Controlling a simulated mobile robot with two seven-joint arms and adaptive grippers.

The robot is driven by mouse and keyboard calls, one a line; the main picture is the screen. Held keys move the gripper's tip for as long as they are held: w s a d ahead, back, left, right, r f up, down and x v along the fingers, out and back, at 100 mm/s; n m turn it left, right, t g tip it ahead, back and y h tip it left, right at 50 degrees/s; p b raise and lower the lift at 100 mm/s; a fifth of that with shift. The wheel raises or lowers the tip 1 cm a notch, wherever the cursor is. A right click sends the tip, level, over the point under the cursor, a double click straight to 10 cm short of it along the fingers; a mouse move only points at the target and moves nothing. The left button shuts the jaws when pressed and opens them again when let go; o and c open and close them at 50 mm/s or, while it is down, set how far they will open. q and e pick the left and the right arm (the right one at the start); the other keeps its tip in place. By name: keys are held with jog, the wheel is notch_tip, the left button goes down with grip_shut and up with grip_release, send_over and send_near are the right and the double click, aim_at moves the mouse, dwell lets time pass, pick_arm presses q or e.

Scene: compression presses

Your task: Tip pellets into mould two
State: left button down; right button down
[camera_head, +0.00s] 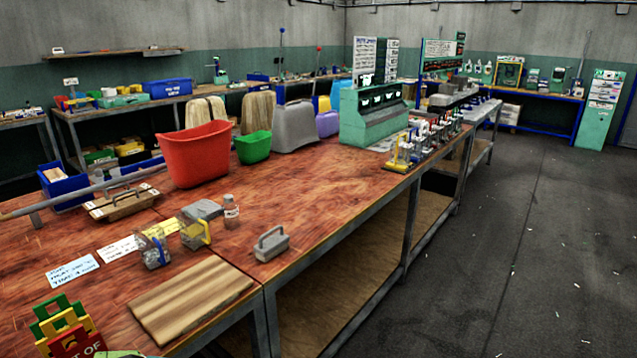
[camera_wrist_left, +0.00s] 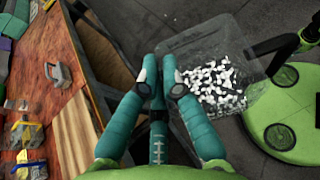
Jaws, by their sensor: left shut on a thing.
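In the left wrist view, my left gripper (camera_wrist_left: 160,78) is shut on the edge of a clear tub (camera_wrist_left: 195,42). White and a few dark pellets (camera_wrist_left: 215,85) lie in the tub, which is over the floor, beside the bench. Two clear-and-grey blocks with yellow parts, apparently moulds, stand on the bench: a nearer one (camera_head: 152,252) and a farther one (camera_head: 197,233). They also show at the left of the wrist view (camera_wrist_left: 25,132). I cannot tell which is mould two. My right gripper is not in view.
A wooden board (camera_head: 190,299) and a grey handled block (camera_head: 271,245) lie near the bench's front edge. Printed cards (camera_head: 72,271), a small bottle (camera_head: 231,211) and a red tub (camera_head: 195,155) are on the bench. Colored tags (camera_head: 65,325) stand at the near left corner.

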pick_arm(q)
jog(key=shift+a+f+n+t+y+p, duration=0.3)
jog(key=shift+a+f+n+t+y, duration=0.3)
jog(key=shift+f+n+t, duration=0.25)
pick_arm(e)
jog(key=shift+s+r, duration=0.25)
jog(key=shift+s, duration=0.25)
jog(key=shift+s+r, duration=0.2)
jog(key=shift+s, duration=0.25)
